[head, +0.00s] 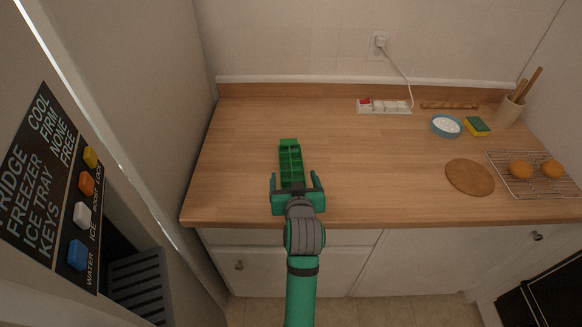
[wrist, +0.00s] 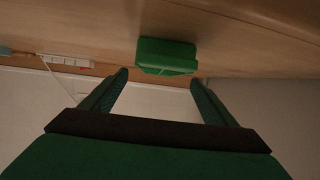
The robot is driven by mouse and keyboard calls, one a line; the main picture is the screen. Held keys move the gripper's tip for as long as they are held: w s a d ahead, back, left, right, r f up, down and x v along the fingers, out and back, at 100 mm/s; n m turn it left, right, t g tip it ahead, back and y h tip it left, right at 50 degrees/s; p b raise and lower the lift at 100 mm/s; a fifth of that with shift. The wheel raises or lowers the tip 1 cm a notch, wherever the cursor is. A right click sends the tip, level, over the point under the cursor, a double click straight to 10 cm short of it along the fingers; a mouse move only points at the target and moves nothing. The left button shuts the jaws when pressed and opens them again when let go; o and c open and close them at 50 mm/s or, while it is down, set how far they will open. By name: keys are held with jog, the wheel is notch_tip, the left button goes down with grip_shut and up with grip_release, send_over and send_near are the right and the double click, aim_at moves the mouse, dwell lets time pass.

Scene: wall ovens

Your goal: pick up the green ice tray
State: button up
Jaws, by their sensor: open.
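The green ice tray (head: 290,158) lies on the wooden counter, its long side running away from me, with its compartments facing up in the head view. My gripper (head: 297,184) is open at the tray's near end, with one finger on each side in the head view. In the wrist view the tray (wrist: 167,56) shows end-on, ahead of and between the two fingertips of my gripper (wrist: 158,78). The fingers look apart from the tray. The tray's near end is partly hidden by my gripper in the head view.
The wooden counter (head: 240,140) is clear around the tray. A power strip (head: 385,106), a blue bowl (head: 446,126), a sponge (head: 477,126), a round board (head: 470,177) and a wire rack (head: 530,185) stand to the right. A fridge (head: 150,100) borders the left.

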aim_at(292, 173)
jog(key=shift+x, duration=3.4)
jog(key=shift+f, duration=0.2)
jog(key=c, duration=1.3)
